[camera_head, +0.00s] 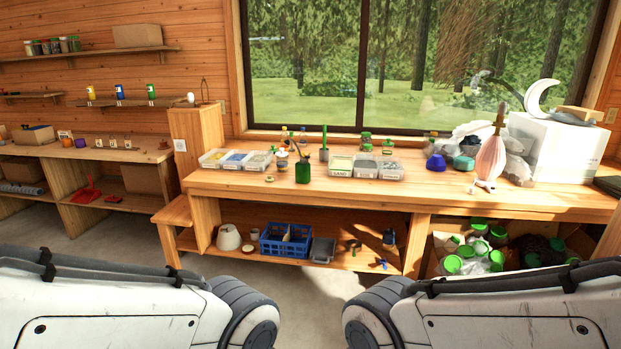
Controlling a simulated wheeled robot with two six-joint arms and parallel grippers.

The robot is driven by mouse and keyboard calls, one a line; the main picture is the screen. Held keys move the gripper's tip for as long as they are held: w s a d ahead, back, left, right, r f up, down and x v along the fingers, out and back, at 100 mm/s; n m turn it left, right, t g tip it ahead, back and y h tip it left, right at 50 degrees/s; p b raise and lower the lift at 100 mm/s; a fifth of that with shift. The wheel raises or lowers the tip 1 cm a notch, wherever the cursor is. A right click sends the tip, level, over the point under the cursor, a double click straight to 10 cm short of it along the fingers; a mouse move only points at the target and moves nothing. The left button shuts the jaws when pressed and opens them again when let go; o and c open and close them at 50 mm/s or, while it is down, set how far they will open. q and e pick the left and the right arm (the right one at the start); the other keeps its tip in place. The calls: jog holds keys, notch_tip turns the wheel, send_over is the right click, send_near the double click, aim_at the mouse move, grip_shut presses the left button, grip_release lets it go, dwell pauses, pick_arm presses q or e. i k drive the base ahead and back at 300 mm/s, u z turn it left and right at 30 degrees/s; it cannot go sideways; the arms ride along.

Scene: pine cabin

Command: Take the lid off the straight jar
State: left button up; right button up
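Small jars with green lids stand at the back of the workbench near the window, one at the middle (366,140) and one to its right (388,147). They are too small to tell which is the straight jar. Several more jars with green lids (453,265) lie or stand crowded in the compartment under the bench at the right. A row of lidded jars (56,46) stands on the upper wall shelf at the left. Both my arms show at the bottom edge, apart from the bench. Neither gripper is in view, so their state is hidden.
The wooden workbench (440,196) holds lidded trays (342,167), a dark green container (303,171), a pink bottle-like object (491,158) and a white box (556,148). A blue crate (286,242) sits on the lower shelf. The bench's front edge is mostly clear.

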aim_at(282, 163)
jog(key=z, duration=0.05)
jog(key=i, duration=2)
jog(key=u, duration=0.3)
jog(key=i, duration=1.4)
jog(key=u, duration=0.05)
